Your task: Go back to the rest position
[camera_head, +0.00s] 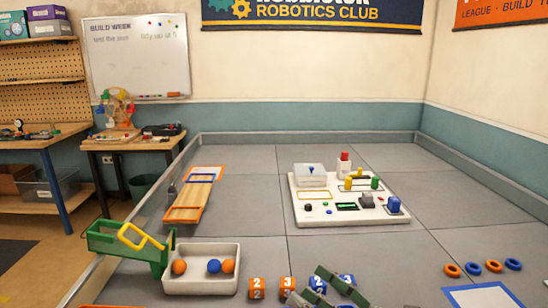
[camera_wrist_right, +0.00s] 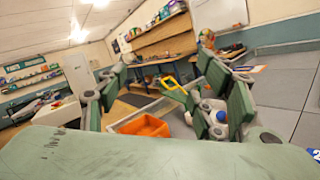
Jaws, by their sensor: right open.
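My right gripper (camera_head: 328,287) shows at the bottom edge of the head view, right of the middle, partly cut off. Its green finger pads are near several blue and orange number cubes (camera_head: 257,287); I cannot tell whether it touches them. In the right wrist view the two green-padded fingers of this gripper (camera_wrist_right: 160,82) stand wide apart with nothing held between them. My left gripper is in neither view.
A white tray (camera_head: 200,286) holds orange and blue balls, beside a green chute with a yellow loop (camera_head: 125,240). A control panel (camera_head: 320,213), an orange-framed ramp (camera_head: 190,200) and several rings (camera_head: 473,267) lie on the grey floor. An orange bin (camera_wrist_right: 142,126) shows in the wrist view.

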